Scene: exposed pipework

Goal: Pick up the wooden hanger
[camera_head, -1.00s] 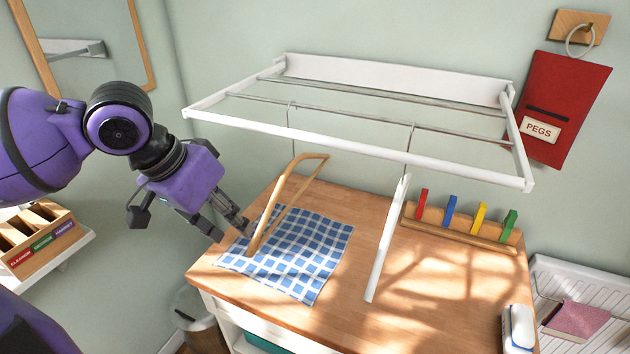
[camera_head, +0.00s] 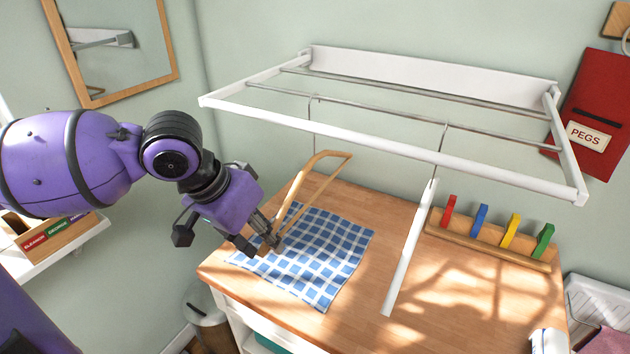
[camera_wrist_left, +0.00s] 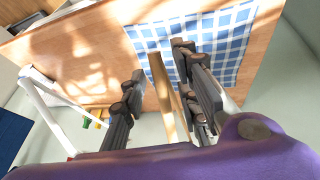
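The wooden hanger (camera_head: 303,182) hangs edge-on by a thin hook from the rack, over the blue checked cloth (camera_head: 325,262). My left gripper (camera_head: 267,240) is at its lower near end, with its fingertips partly overlapping the hanger. In the left wrist view, the hanger (camera_wrist_left: 161,92) runs between the spread fingers of my left gripper (camera_wrist_left: 158,85). A clear gap shows on the side of the left finger; contact on the other side cannot be told. My right gripper is in neither view.
The white wall rack (camera_head: 375,139) spans above the wooden table (camera_head: 450,300). A white hanger (camera_head: 410,250) hangs to the right. Coloured pegs stand on a wooden holder (camera_head: 490,248). A red peg bag (camera_head: 590,115) hangs at the right. A bin (camera_head: 208,325) stands below left.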

